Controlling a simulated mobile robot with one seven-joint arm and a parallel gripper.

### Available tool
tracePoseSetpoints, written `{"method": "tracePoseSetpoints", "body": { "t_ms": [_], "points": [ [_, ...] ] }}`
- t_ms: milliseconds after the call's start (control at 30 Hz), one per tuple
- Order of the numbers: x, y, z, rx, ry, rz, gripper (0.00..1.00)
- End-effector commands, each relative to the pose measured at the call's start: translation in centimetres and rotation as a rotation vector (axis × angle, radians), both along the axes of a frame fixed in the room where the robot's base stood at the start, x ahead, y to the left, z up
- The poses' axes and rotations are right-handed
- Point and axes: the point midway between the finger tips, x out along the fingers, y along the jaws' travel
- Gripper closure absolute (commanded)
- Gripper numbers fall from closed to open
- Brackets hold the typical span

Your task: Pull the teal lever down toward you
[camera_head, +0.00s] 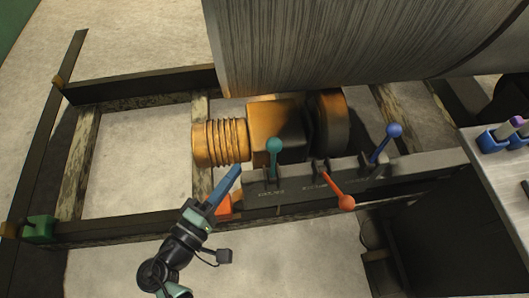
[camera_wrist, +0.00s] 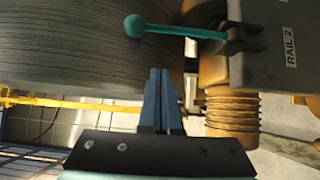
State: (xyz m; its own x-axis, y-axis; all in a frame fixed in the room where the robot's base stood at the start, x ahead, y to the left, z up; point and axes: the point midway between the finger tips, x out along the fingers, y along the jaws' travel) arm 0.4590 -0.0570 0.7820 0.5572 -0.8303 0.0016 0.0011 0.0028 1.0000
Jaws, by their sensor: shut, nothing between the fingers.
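The teal lever (camera_head: 274,146) has a round knob and stands upright on the dark rail in the head view. It also shows at the top of the wrist view (camera_wrist: 134,25), lying across the picture, with its shaft running right to a dark bracket. My gripper (camera_head: 237,169) has blue fingers and is to the left of the lever in the head view. In the wrist view the fingers (camera_wrist: 164,75) are together with nothing between them. A gap shows between the fingertips and the lever, so they look apart.
An orange-red lever (camera_head: 346,202) leans toward the front, and a blue lever (camera_head: 394,131) leans to the right. A brown motor with a ribbed end (camera_head: 222,142) lies behind the rail. A large grey drum (camera_head: 350,45) fills the back. A grey bench (camera_head: 505,180) stands at the right.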

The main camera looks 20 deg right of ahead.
Motion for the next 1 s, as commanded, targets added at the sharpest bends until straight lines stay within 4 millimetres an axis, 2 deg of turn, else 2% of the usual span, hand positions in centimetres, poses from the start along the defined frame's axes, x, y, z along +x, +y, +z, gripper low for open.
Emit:
{"method": "tracePoseSetpoints", "body": {
  "t_ms": [167,267,667,700,800,1000],
  "points": [
    [0.4,-0.7,0.1,0.001,-0.002,-0.003,1.00],
    [1.2,-1.8,0.1,0.002,-0.003,-0.004,1.00],
    [5.8,-8.8,0.1,0.002,-0.002,-0.004,1.00],
    [4.7,-8.4,0.1,0.003,0.002,0.000,1.00],
    [3.3,-8.2,0.1,0.002,0.001,0.001,1.00],
    [1.8,-8.0,0.1,0.003,-0.001,0.000,1.00]
  ]
}}
